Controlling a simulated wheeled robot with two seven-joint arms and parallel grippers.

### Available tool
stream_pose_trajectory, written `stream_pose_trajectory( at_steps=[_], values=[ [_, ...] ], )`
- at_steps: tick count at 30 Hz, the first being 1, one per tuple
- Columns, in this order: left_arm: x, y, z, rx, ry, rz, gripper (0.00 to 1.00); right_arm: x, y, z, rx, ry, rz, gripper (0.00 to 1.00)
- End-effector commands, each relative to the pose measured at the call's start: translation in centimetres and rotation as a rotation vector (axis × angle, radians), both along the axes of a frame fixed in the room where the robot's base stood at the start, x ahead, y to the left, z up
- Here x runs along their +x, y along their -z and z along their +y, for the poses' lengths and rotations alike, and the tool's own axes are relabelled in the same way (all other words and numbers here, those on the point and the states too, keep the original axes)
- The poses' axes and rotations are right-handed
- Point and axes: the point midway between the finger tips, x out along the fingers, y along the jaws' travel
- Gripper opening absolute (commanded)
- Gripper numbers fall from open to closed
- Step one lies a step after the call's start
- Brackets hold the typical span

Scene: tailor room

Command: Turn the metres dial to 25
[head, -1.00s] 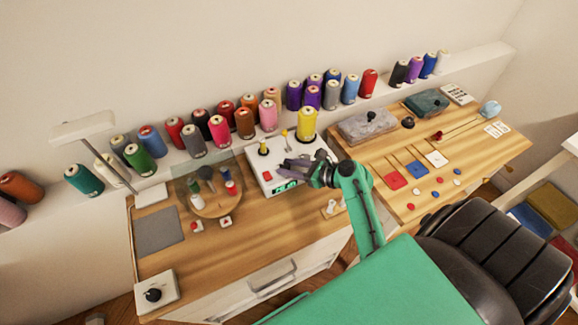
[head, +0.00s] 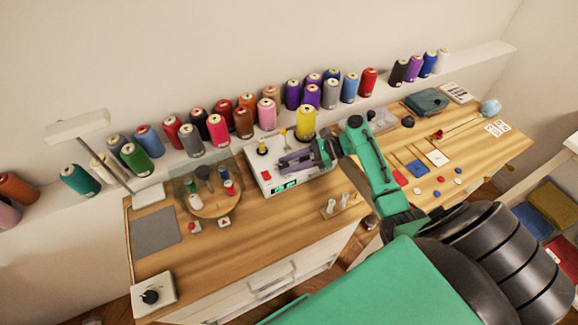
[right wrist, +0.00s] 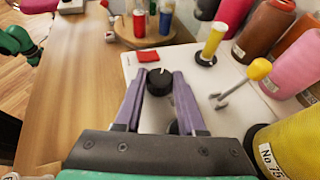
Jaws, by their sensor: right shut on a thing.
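The white winder box (head: 318,172) stands at the back of the wooden desk, with a red switch (head: 267,175) and a small lit green display (head: 286,187). I cannot read its digits. In the right wrist view the black dial (right wrist: 159,82) sits on the box top, with a pale mark near its far edge. My right gripper (head: 284,162) is shut on this dial, one purple finger on each side. It also shows in the right wrist view (right wrist: 160,85). My left gripper is not seen.
A yellow spool (head: 305,122) stands close behind the gripper. A yellow-tipped lever (right wrist: 245,80) and a small yellow spool (right wrist: 213,43) rise from the box beside the fingers. A round wooden tray (head: 214,209) with spools lies left of the box. A black-knobbed box (head: 152,296) is front left.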

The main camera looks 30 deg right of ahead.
Motion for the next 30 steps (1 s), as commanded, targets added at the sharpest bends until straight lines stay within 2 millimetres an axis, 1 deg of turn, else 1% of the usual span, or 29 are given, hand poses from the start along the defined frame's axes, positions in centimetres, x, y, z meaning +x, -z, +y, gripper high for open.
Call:
stream_pose_trajectory(
  at_steps=[1,3,10,24,25,26,30],
  values=[
    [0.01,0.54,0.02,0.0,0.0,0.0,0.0,0.18,0.18,-0.08,-0.001,-0.027,-0.003,0.0],
    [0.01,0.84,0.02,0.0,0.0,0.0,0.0,0.22,0.15,-0.07,0.0,-0.064,-0.003,0.0],
    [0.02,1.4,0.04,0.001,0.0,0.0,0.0,0.27,0.05,-0.06,-0.001,-0.14,-0.003,0.0],
    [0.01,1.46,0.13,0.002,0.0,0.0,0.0,0.23,0.02,0.02,-0.001,-0.159,-0.001,0.0],
    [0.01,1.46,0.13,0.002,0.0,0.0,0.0,0.23,0.02,0.02,-0.001,-0.159,-0.001,0.43],
    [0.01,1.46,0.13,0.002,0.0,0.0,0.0,0.23,0.03,0.02,-0.001,-0.159,-0.001,0.52],
    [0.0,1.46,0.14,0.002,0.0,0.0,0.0,0.23,0.03,0.0,-0.001,-0.159,-0.001,0.52]
  ],
)
